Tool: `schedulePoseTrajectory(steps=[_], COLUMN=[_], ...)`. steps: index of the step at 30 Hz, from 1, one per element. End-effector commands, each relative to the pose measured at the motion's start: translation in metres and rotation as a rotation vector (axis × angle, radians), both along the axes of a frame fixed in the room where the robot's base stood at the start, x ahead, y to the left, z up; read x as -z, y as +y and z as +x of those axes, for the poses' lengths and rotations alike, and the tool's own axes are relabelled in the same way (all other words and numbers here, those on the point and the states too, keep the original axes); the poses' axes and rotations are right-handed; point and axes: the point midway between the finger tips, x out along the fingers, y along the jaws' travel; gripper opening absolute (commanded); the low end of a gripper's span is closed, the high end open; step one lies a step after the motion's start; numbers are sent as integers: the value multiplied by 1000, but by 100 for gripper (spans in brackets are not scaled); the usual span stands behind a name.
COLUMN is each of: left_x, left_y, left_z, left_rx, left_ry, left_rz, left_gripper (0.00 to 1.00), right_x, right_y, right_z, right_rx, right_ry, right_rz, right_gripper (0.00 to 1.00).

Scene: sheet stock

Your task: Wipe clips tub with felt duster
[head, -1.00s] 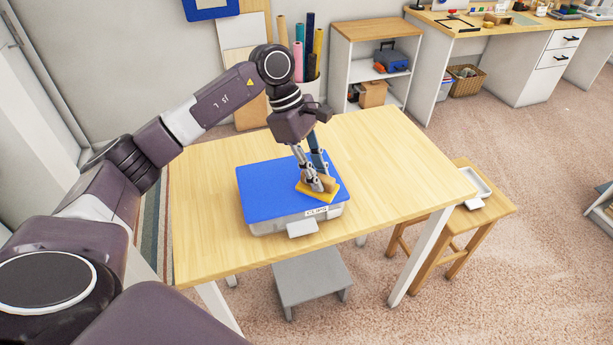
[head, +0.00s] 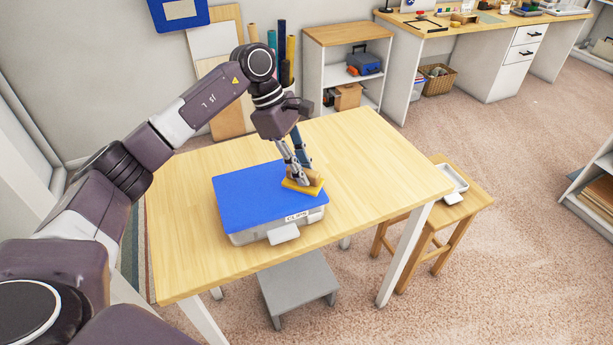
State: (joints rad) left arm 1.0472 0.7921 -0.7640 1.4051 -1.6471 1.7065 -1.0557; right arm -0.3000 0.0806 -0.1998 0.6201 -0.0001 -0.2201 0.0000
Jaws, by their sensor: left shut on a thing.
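The clips tub (head: 250,195) is a grey box with a flat blue lid and a label on its front, standing on the wooden table. The felt duster (head: 302,187) has a yellow pad and a tan grip, and lies at the right part of the blue lid, near its edge. My left gripper (head: 303,176) points down and is shut on the duster's grip. It partly hides the duster. Whether the pad presses on the lid is hard to tell. My right gripper is not in view.
The wooden table (head: 380,170) is clear around the tub. A small stool (head: 470,207) with a white tray (head: 452,190) stands to its right. A grey step stool (head: 298,285) is below the front edge. A shelf unit (head: 348,38) stands behind.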

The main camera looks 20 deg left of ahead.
Motion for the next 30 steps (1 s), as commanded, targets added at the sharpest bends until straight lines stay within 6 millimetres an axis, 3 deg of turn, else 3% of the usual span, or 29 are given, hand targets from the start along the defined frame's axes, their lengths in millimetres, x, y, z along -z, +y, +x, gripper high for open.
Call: schedulePoseTrajectory(steps=[7,18,30], left_x=[1,1,2], left_y=[15,18,38], left_z=[14,15,-6], left_rx=[-1,-1,-1], left_ry=[2,1,2], left_rz=[2,2,4], left_gripper=[0,0,0], right_x=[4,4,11], right_y=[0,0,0], right_z=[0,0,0], right_rx=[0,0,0], right_ry=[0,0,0], right_rz=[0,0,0], right_gripper=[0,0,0])
